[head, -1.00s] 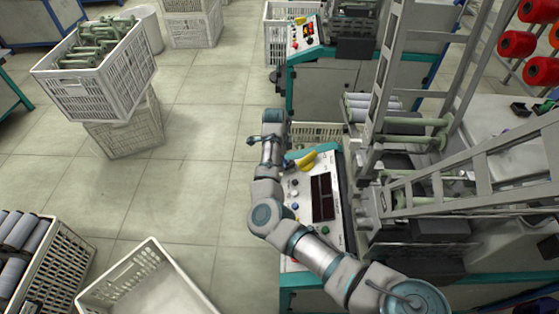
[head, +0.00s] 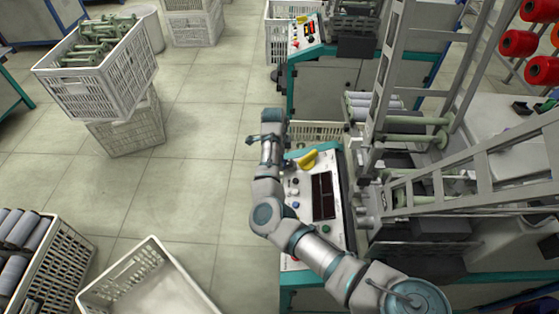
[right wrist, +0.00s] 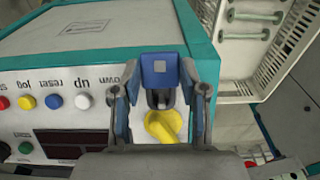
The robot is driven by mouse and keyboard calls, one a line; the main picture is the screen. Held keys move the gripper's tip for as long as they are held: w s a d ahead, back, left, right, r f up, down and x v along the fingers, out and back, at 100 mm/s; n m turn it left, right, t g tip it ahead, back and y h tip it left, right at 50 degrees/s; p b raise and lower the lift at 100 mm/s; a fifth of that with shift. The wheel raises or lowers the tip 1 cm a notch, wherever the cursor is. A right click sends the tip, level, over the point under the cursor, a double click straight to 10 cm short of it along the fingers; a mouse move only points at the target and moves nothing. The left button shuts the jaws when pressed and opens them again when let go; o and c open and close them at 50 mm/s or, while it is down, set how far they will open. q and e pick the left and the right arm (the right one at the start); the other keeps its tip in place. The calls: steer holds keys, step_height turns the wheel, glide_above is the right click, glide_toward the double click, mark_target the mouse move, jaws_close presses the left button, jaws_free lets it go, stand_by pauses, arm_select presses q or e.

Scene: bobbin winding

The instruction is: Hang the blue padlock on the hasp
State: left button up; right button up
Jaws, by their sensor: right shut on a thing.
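The blue padlock (right wrist: 160,72) sits between the two fingers of my right gripper (right wrist: 160,92) in the right wrist view. The gripper is shut on it, and the dark shackle points down the picture. A yellow piece (right wrist: 163,126), perhaps the hasp or a switch handle, lies just below the shackle in that view; I cannot tell whether they touch. The yellow piece (head: 308,159) also shows on the control panel in the head view, right of my right gripper. The padlock cannot be made out in the head view. My left gripper is out of view.
The control panel (head: 297,222) has several coloured buttons and a dark display. The winding machine's metal frame (head: 388,75) rises to its right. White crates (head: 125,70) stand at the left, with open floor (head: 205,130) between them and the machine.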

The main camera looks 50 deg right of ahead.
steer(key=shift+a, duration=0.1)
steer(key=o, duration=1.4)
steer(key=shift+w, duration=0.1)
steer(key=shift+c, duration=0.2)
step_height(320, 180, up, 12)
steer(key=shift+w+a+f, duration=0.15)
steer(key=shift+w+a, duration=0.15)
steer(key=shift+w, duration=0.05)
